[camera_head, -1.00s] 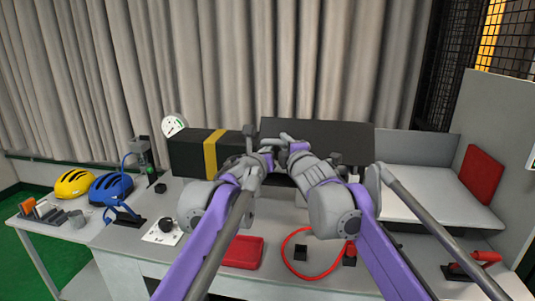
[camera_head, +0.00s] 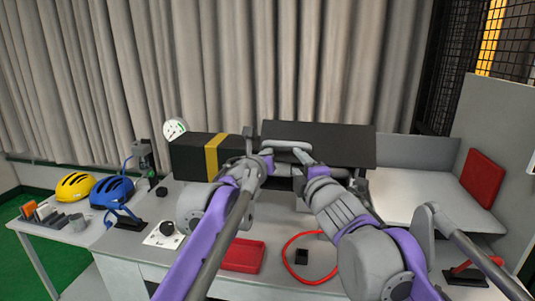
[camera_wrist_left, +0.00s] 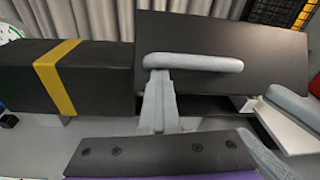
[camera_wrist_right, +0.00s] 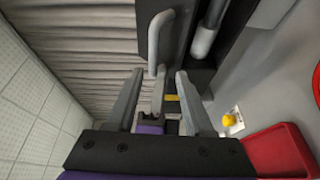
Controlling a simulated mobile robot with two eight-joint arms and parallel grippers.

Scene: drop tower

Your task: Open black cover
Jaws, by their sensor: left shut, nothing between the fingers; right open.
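The black cover (camera_head: 335,142) is a wide dark panel at the back of the bench, with a pale grey handle (camera_head: 287,145) along its left part. The cover fills the upper right of the left wrist view (camera_wrist_left: 260,35), where its handle (camera_wrist_left: 200,62) lies across the picture. My left gripper (camera_head: 270,157) has its fingers shut and empty, their tips at or just under the handle's left end (camera_wrist_left: 160,75); contact is unclear. My right gripper (camera_wrist_right: 158,85) is open, and the handle's end and the left fingers show beyond and between its fingers.
A black box with a yellow stripe (camera_head: 196,155) stands left of the cover. A red tray (camera_head: 242,256) and a red cable loop (camera_head: 296,280) lie in front. A red pad (camera_head: 483,180) leans at the right. Helmets (camera_head: 112,191) sit far left.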

